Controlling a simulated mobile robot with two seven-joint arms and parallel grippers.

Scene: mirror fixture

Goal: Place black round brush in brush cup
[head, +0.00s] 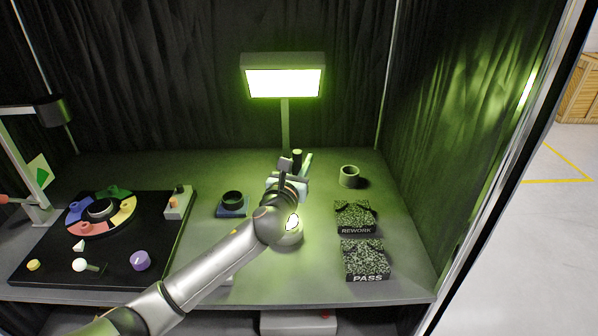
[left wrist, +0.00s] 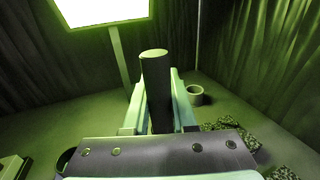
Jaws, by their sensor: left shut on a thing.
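My left gripper (head: 299,172) is shut on the black round brush (head: 297,156), a dark cylinder held roughly upright above the table. In the left wrist view the brush (left wrist: 156,88) stands between the two pale fingers of the gripper (left wrist: 160,105). A small round open cup (head: 349,176), which looks like the brush cup, stands on the table to the right of the gripper, apart from it. It also shows in the left wrist view (left wrist: 195,95), just right of the fingers. The brush's lower end is hidden. My right gripper is not in view.
A lit lamp (head: 284,83) on a post stands behind the gripper. REWORK (head: 355,216) and PASS (head: 366,260) boxes lie front right. A black ring on a blue base (head: 233,209) and a black board (head: 60,262) with coloured parts are left. The table around the cup is clear.

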